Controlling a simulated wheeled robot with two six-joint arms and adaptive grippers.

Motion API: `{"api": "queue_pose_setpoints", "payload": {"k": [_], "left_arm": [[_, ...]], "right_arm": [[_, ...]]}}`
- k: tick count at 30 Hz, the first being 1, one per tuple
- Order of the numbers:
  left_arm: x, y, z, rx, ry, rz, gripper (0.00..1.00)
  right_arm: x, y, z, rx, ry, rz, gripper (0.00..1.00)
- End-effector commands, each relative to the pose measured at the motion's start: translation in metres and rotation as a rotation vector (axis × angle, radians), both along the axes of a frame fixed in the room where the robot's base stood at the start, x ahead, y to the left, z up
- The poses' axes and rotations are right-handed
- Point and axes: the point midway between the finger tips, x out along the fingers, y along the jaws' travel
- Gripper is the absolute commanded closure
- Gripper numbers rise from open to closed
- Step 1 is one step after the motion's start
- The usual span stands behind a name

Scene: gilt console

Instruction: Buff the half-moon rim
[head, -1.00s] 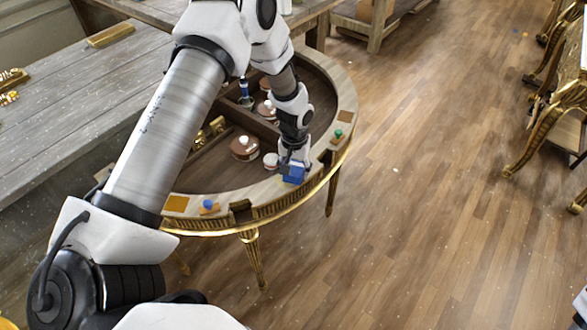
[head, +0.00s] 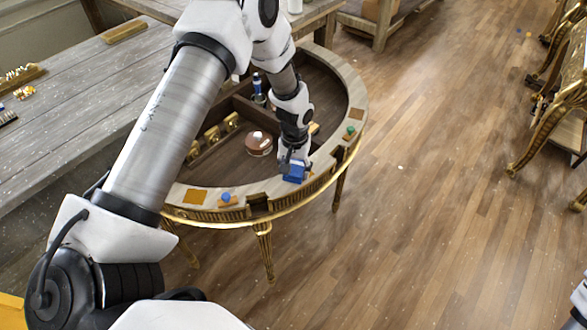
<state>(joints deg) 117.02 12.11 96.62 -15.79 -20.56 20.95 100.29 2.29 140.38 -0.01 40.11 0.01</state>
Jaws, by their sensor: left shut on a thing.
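The half-moon console (head: 245,214) has a pale curved rim around a dark, divided recess and a gilt edge on thin legs. My left gripper (head: 294,164) is over the front right part of the rim, shut on a blue block (head: 295,174). The block is at the rim surface; whether it presses on it I cannot tell. My left arm hides the left part of the console. My right gripper is not in view.
On the rim are a blue-knobbed piece (head: 226,197), a green-knobbed piece (head: 350,131) and orange squares (head: 195,196). A round brown tin (head: 258,144) and a blue-topped bottle (head: 257,82) stand in the recess. A grey bench (head: 70,115) adjoins at left. Wooden floor lies open at right.

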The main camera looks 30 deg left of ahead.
Motion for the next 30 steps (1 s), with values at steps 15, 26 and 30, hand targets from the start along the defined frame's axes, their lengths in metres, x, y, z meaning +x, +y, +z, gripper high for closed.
{"api": "queue_pose_setpoints", "payload": {"k": [15,26,30], "left_arm": [[0.001,-0.005,0.034,0.000,0.000,-0.003,0.81],[0.002,-0.008,0.055,0.000,0.000,-0.006,0.81],[0.002,-0.008,0.059,0.000,0.000,-0.007,0.81]], "right_arm": [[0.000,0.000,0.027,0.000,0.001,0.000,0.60],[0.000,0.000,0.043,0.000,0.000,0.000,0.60],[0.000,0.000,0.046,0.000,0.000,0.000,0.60]]}}
